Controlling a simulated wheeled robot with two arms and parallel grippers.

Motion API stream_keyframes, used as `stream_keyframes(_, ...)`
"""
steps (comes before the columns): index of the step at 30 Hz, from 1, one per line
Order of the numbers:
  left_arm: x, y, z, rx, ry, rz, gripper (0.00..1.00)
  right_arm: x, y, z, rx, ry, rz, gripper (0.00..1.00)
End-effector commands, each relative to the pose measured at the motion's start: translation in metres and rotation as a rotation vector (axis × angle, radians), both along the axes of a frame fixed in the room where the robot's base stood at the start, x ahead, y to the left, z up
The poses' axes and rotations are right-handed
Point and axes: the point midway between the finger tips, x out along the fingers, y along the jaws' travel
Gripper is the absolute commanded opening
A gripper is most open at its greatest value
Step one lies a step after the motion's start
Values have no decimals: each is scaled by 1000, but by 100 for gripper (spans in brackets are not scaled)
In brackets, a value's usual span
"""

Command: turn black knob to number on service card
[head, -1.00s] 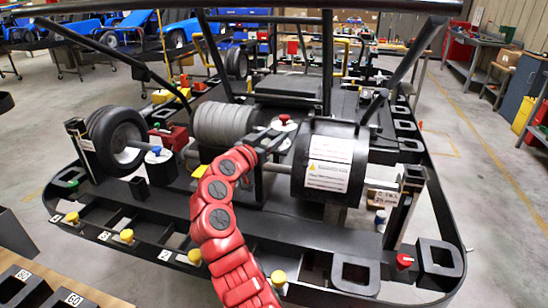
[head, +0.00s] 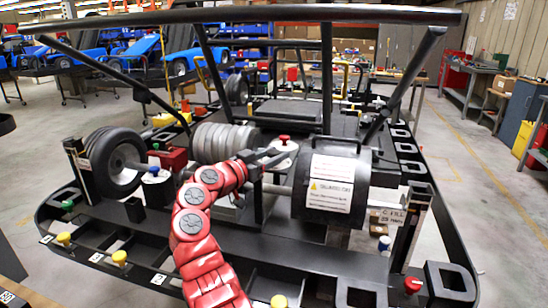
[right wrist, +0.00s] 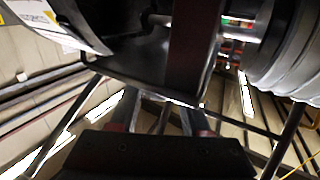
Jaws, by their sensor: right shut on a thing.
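My right gripper (head: 270,158), on the red arm, is at the middle of the kart in the head view, just in front of a white dial plate with a red knob (head: 284,139). In the right wrist view its two fingers (right wrist: 163,115) reach up to a dark plate and upright bar (right wrist: 192,45). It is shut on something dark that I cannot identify. I cannot make out a black knob; the gripper may hide it. A white printed card with a yellow warning sign (head: 331,184) is on the black drum (head: 371,180). My left gripper is not in view.
Grey ribbed discs (head: 224,142) are behind the gripper. A small lettered card (head: 387,216) is right of the drum. Yellow knobs line the front rail. A black roll bar crosses above.

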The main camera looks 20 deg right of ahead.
Motion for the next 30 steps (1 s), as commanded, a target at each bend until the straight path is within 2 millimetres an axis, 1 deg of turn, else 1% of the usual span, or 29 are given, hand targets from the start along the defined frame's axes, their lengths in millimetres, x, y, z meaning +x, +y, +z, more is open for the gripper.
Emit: stream_keyframes(30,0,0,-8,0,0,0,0,0,-1,-1,0,1,-54,0)
